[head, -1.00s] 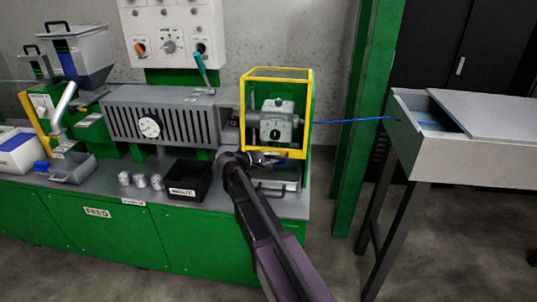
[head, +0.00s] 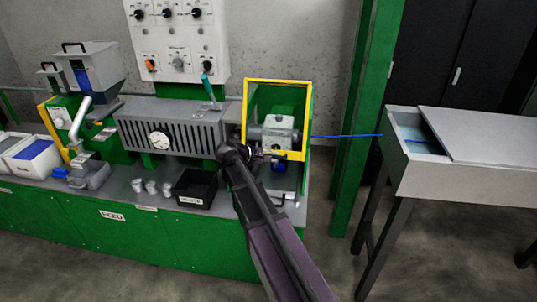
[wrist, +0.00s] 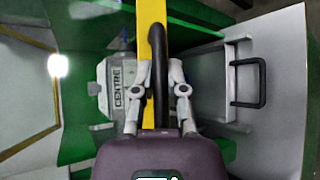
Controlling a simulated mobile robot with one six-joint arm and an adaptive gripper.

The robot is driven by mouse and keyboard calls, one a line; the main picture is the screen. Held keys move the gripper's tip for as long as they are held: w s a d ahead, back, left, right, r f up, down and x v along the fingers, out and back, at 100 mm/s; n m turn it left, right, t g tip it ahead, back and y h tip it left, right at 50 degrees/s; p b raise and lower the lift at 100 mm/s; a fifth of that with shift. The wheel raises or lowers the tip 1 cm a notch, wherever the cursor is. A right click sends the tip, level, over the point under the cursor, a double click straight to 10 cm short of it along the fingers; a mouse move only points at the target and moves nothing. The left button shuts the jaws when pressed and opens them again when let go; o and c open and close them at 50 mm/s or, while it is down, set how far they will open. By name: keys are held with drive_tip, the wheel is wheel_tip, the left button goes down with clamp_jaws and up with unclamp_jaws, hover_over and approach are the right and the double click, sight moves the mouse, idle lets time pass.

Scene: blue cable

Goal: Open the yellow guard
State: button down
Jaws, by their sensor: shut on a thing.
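The yellow guard (head: 308,112) is a yellow-edged frame around the grey die head (head: 278,132) on the green machine. Its lower bar shows as a yellow strip (wrist: 149,35) in the wrist view. A black bar handle (wrist: 157,65) runs along that strip. My gripper (head: 264,154) is at the guard's lower edge. In the wrist view my gripper (wrist: 157,93) has its fingers closed in on both sides of the handle. The guard's lower edge appears slightly out from the machine. The die head, marked "CENTRE" (wrist: 113,88), shows behind the guard.
A blue cable (head: 345,136) runs right to a grey trough (head: 440,178). A black bin (head: 196,190) and metal cups stand left of my arm. A grey panel with a black handle (wrist: 262,82) lies beside the guard. A green post (head: 355,120) stands right.

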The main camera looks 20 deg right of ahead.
wheel_tip(320, 180, up, 22)
drive_tip(key=n+g+y+p, duration=0.1)
drive_tip(key=y+p, duration=0.1)
drive_tip(key=p, duration=2.1)
drive_tip(key=w+d+r+p, duration=0.2)
drive_tip(key=w+r+p, duration=0.3)
drive_tip(key=r+p, duration=0.4)
drive_tip(key=w+d+r+p, duration=0.3)
drive_tip(key=w+r+p, duration=0.2)
drive_tip(key=r+p, duration=0.5)
drive_tip(key=shift+d+r+p, duration=0.25)
drive_tip(key=shift+d+p, duration=0.1)
drive_tip(key=shift+p, duration=0.15)
drive_tip(key=c, duration=0.7)
unclamp_jaws()
drive_tip(key=shift+o, duration=0.2)
drive_tip(key=shift+g, duration=0.3)
drive_tip(key=shift+s, duration=0.1)
